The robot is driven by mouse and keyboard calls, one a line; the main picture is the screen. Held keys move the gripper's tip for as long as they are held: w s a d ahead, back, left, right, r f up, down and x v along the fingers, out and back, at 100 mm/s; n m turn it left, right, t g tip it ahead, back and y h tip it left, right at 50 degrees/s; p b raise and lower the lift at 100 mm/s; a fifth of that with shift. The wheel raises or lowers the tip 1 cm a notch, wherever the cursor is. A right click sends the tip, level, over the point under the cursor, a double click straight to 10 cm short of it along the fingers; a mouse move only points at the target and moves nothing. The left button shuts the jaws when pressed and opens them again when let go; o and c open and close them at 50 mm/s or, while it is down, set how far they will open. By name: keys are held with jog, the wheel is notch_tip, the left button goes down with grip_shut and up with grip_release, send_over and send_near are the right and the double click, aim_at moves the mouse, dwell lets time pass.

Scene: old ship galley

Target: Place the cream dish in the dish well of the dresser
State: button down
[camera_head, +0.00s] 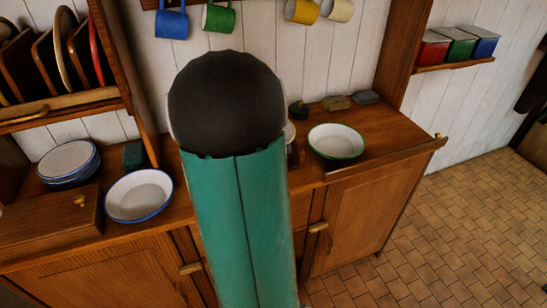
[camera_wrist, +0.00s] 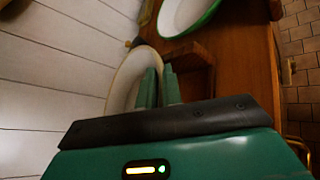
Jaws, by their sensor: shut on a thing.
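The cream dish (camera_wrist: 124,82) is in the wrist view, seen steeply tilted, at the left of the green fingers. My gripper (camera_wrist: 160,78) is shut on its rim. In the head view only a small pale edge (camera_head: 290,131) shows beside my arm, probably the same dish; my arm hides the rest and the gripper. The dresser (camera_head: 310,182) has a brown wooden top. A raised wooden piece (camera_wrist: 194,58) stands just right of the fingers in the wrist view. I cannot tell whether it belongs to the dish well, or whether the dish touches it.
A green-rimmed white bowl (camera_head: 336,143) stands right of my arm. A blue-rimmed bowl (camera_head: 139,195), stacked plates (camera_head: 68,163) and a wooden box (camera_head: 50,220) stand left. Mugs (camera_head: 219,17) hang above. Small dark items (camera_head: 337,103) lie at the back. Tiled floor (camera_head: 470,215) is clear at right.

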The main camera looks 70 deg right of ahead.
jog(key=w+f, duration=0.1)
jog(key=f, duration=0.1)
jog(key=w+f, duration=0.1)
jog(key=shift+w+d+f, duration=0.1)
jog(key=shift+w+d, duration=0.2)
notch_tip(320, 180, down, 3)
jog(key=shift+w+f, duration=0.1)
jog(key=shift+w, duration=0.05)
jog(key=c, duration=1.6)
grip_release()
jog(key=shift+o, duration=0.2)
jog(key=shift+a, duration=0.15)
jog(key=v, duration=1.1)
jog(key=shift+a, duration=0.35)
